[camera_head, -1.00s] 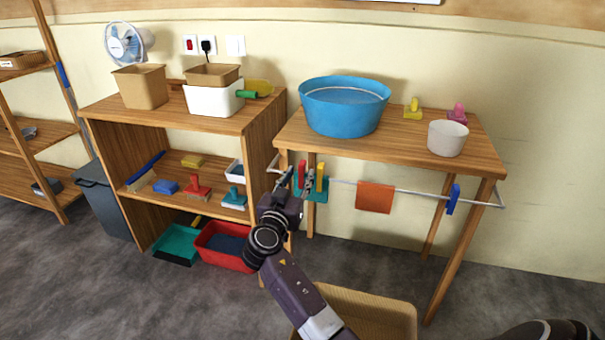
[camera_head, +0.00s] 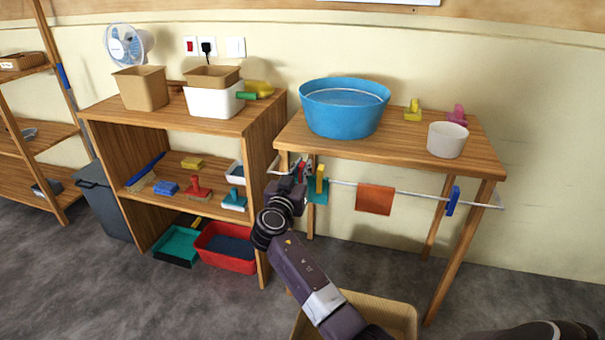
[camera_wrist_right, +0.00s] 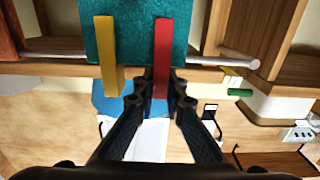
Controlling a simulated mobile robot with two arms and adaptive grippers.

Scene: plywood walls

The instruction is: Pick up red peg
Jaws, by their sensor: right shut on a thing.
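The red peg (camera_wrist_right: 162,45) is upright in the right wrist view, clipped over a teal cloth (camera_wrist_right: 137,30) on the rail. My right gripper (camera_wrist_right: 161,84) is shut on its lower end in that view, one finger on each side. In the head view, my right gripper (camera_head: 299,177) is at the left end of the rail under the table and mostly hides the red peg. A yellow peg (camera_wrist_right: 106,55) is beside the red one on the same cloth; it also shows in the head view (camera_head: 320,178). My left gripper is not in view.
The rail (camera_head: 420,194) carries an orange cloth (camera_head: 374,199) and a blue peg (camera_head: 453,200) farther right. The wooden table (camera_head: 405,145) above it bears a blue basin (camera_head: 344,107). A shelf unit (camera_head: 262,205) stands close on the left.

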